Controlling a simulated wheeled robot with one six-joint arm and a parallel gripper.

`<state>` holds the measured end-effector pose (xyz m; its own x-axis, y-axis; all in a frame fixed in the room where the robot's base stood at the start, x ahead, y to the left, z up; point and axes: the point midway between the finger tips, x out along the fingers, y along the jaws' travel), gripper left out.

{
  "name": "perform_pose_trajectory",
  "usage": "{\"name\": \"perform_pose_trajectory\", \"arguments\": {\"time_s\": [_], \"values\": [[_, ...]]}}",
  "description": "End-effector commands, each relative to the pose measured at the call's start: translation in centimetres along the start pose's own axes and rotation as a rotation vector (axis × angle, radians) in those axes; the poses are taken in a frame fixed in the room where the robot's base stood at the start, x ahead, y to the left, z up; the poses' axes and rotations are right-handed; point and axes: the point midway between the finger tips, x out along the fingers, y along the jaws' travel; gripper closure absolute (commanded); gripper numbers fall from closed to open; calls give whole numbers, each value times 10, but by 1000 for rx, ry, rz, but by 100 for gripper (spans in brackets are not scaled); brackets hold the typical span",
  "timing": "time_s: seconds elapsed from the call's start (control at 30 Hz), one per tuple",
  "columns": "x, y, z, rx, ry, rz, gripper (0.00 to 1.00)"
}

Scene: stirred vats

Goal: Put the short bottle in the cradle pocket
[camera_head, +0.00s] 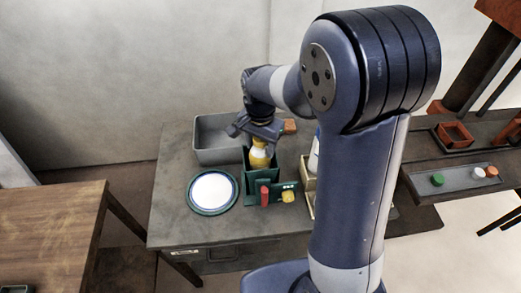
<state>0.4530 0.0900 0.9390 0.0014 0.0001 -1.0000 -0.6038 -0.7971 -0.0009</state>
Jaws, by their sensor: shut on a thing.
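A short yellow bottle (259,158) is upright below my gripper (259,138), which is shut on its upper end. The bottle is over the back part of the dark green cradle (252,194) on the grey table. The bottle's lower end meets the cradle in the picture; I cannot tell whether it is inside a pocket or just above it. The fingertips are small and partly hidden by the wrist.
A grey bin (212,155) stands behind and left, a round plate (212,192) left. A red item (265,196) and a yellow item (288,196) are at the cradle's front. A white bottle (314,155) is partly hidden by my arm. A side shelf (452,180) stands right.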

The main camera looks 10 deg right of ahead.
Motion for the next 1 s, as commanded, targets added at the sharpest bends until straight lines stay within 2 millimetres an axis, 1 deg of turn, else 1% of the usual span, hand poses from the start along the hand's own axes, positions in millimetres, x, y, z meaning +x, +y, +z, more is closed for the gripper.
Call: {"name": "perform_pose_trajectory", "arguments": {"time_s": [0.03,0.1,0.17,0.47,0.57,0.6,0.7,0.9,1.0], "values": [[10,0,0,0,-3,4,100],[19,0,0,0,-3,3,100],[24,0,0,0,-1,1,100],[26,0,0,0,0,0,100],[29,0,0,0,0,0,100],[29,0,0,0,0,1,48],[28,0,0,0,-1,1,41],[28,0,0,0,-1,1,41],[24,0,0,0,0,0,41]]}}
